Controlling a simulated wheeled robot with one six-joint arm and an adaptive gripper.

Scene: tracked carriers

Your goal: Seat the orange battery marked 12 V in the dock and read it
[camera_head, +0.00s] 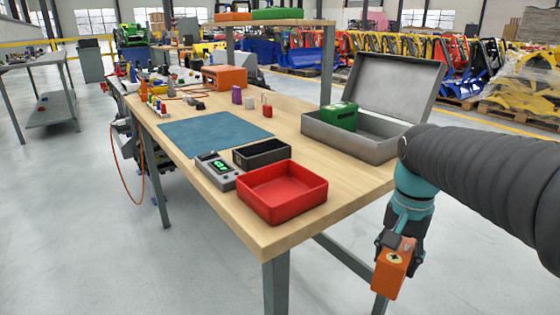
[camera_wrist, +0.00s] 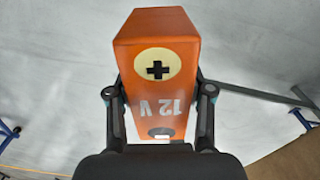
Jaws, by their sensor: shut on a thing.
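The orange battery (camera_wrist: 158,75) fills the middle of the wrist view, with a plus sign on a pale disc and "12 V" upside down on its face. My gripper (camera_head: 393,250) is shut on it, a finger on each side. In the head view the battery (camera_head: 392,272) hangs beside the table's right edge, over the floor. A grey meter with a lit green display (camera_head: 219,169) lies on the table. Beside it is a black open-topped box (camera_head: 262,158), which looks like the dock; its inside looks empty.
A red tray (camera_head: 283,197) sits at the table's near corner. A grey case (camera_head: 350,142) with its lid up holds a green block (camera_head: 339,116). A blue mat (camera_head: 205,138) is clear. Small items and an orange box (camera_head: 225,77) stand farther back.

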